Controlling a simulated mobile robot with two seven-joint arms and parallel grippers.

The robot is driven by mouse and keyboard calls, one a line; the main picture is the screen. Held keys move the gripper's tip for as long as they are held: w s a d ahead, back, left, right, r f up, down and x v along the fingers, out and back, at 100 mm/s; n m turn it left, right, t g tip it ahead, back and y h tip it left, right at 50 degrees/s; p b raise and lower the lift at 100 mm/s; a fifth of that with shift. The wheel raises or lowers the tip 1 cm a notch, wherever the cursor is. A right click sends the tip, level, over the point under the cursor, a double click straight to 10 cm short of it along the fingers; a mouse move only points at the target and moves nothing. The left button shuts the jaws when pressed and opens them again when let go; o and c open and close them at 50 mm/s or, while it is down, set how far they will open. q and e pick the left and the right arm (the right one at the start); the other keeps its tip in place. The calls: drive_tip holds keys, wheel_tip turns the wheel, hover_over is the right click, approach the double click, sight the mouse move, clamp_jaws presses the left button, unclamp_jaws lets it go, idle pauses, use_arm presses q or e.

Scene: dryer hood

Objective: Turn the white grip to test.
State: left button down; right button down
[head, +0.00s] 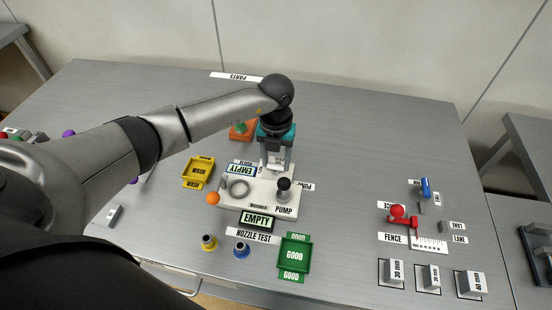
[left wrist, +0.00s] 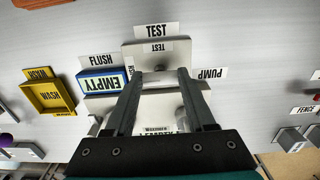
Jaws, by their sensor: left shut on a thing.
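The white nozzle-test station (head: 262,199) stands mid-table, with a ring, a black pump knob (head: 284,184) and a dark-framed EMPTY sign (head: 256,219). My left gripper (head: 276,149) reaches down over its back part, fingers low. In the left wrist view the two fingers (left wrist: 160,80) are shut on the white grip (left wrist: 158,76), which shows only partly between them. The grip's exact angle is hard to tell. My right gripper is not in view.
A blue-framed EMPTY sign (head: 241,169) and yellow WASH tray (head: 188,173) stand left of the gripper. A green GOOD tray (head: 283,262), yellow nozzle (head: 209,242) and blue nozzle (head: 241,249) are in front. A red-handled fence (head: 404,219) is right. The right rear table is clear.

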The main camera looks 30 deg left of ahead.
use_arm(q)
drive_tip(key=shift+m, duration=0.4)
drive_tip(key=m+b, duration=0.1)
drive_tip(key=m, duration=0.2)
drive_tip(key=shift+m, duration=0.4)
drive_tip(key=m+b, duration=0.2)
drive_tip(key=m, duration=0.2)
drive_tip(key=shift+d+m, duration=0.15)
drive_tip(key=shift+m, duration=0.15)
drive_tip(key=m+b, duration=0.1)
drive_tip(key=m, duration=0.3)
drive_tip(key=shift+b, duration=0.3)
drive_tip(key=shift+s+d+m+b, duration=0.1)
drive_tip(key=shift+m+b, duration=0.65)
drive_tip(key=shift+m, duration=1.45)
drive_tip(key=shift+r+m, duration=0.1)
drive_tip(key=shift+m, duration=0.2)
drive_tip(key=shift+c, duration=1.2)
unclamp_jaws()
